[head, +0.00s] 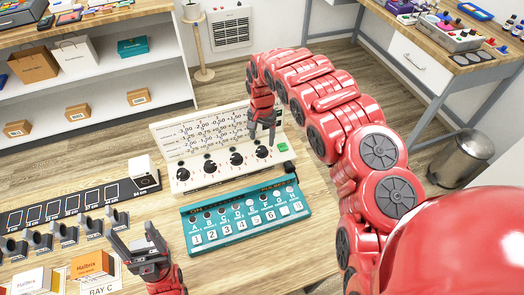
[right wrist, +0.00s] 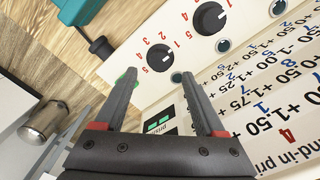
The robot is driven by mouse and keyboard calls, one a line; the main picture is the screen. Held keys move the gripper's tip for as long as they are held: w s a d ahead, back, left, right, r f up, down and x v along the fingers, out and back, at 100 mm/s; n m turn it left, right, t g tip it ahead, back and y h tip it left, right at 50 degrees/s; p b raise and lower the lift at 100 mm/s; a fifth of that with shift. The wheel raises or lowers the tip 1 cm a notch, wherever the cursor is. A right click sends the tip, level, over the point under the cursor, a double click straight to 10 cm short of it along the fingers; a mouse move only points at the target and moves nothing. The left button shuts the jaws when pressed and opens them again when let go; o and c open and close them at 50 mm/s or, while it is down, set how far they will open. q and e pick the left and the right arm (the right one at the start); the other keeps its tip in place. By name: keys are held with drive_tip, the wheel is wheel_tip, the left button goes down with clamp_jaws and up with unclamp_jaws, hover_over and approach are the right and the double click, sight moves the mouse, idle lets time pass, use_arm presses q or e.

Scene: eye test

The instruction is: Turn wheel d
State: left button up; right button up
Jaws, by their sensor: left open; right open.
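A white machine (head: 224,181) has a row of black wheels along its front, with a sloping printed number board behind. I cannot read letters on the wheels; the rightmost wheel (head: 261,152) is beside a green button (head: 283,148). In the right wrist view this rightmost wheel (right wrist: 160,57) has red digits around it and sits just beyond the fingertips; another wheel (right wrist: 210,17) is further off. My right gripper (head: 262,136) is open and empty, above the machine near the rightmost wheel, with no visible contact. My left gripper (head: 134,238) is open and empty at the lower left.
A teal keypad box (head: 248,220) with numbered keys lies in front of the machine. A black strip with squares (head: 70,203), hooks (head: 66,234) and small boxes (head: 92,264) stand at left. Shelves (head: 90,80) are behind, a bin (head: 460,158) at right.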

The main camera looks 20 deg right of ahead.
sight(262, 148)
drive_tip(key=shift+f+p, duration=0.6)
drive_tip(key=shift+f, duration=2.05)
drive_tip(key=shift+c, duration=0.4)
clamp_jaws()
